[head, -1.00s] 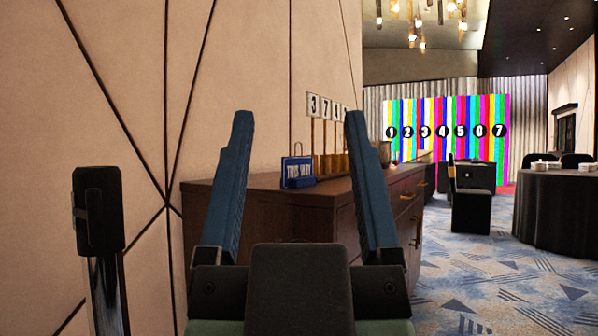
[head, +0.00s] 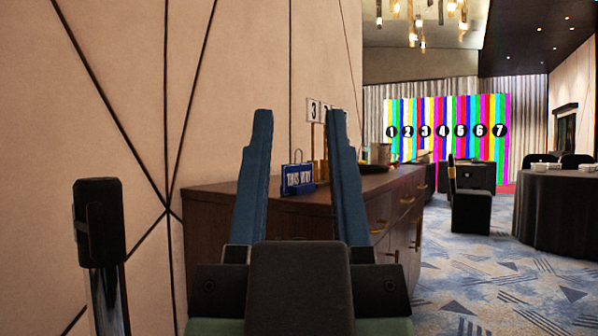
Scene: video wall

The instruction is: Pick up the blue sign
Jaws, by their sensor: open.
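The blue sign (head: 298,179) is small, with white lettering and a clip-like handle on top. It stands upright on the near part of the dark wooden sideboard (head: 225,205). My gripper (head: 295,112) is open and empty in the middle of the head view, with its two blue fingers pointing up and away.
Number cards on gold stands (head: 314,112) are behind the sign, partly hidden by the right finger. A wall (head: 90,120) is close on the left. A black chair (head: 470,205) and a round dark table (head: 560,210) stand at right. Patterned carpet (head: 480,275) is open between.

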